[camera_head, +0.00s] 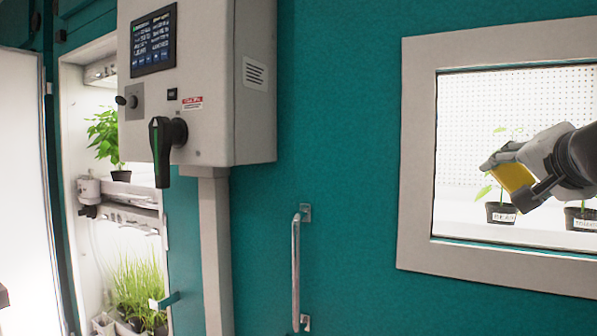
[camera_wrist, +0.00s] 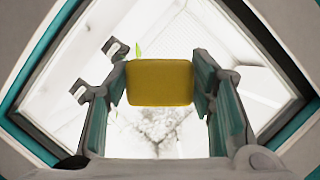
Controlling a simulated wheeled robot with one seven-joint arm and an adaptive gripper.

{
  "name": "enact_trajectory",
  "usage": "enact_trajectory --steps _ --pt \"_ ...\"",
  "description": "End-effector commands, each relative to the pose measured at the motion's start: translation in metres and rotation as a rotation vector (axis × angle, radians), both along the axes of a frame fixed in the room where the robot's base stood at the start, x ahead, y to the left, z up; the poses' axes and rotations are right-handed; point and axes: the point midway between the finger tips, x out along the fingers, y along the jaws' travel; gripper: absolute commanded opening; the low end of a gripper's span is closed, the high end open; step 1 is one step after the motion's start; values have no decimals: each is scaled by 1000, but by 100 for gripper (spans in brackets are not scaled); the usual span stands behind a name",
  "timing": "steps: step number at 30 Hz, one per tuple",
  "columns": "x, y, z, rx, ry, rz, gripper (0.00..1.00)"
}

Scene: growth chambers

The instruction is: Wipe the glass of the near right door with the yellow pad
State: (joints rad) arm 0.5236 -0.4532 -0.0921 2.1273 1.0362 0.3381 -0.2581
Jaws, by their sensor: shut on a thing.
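The yellow pad (camera_head: 513,177) is held in my gripper (camera_head: 518,176) in front of the door's glass (camera_head: 465,130) at the right of the head view. In the wrist view the pad (camera_wrist: 160,82) sits between the two fingers of my gripper (camera_wrist: 160,85), which are shut on its sides. The glass (camera_wrist: 160,30) fills the space behind the pad there. I cannot tell whether the pad touches the glass. The door (camera_head: 345,150) is teal with a pale frame (camera_head: 417,150) around the window. My arm hides the right part of the glass.
A grey control box (camera_head: 210,90) with a screen and a black handle (camera_head: 164,150) juts out at the left. A vertical metal door handle (camera_head: 296,270) stands at lower middle. Potted plants (camera_head: 500,213) show behind the glass. An open lit chamber (camera_head: 110,230) is at far left.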

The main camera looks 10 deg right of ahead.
Motion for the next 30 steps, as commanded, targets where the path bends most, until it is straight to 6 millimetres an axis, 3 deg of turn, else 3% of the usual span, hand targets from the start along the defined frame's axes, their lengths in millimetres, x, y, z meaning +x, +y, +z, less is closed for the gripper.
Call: enact_trajectory --steps 30 --pt "16 -11 0 1 0 0 27"
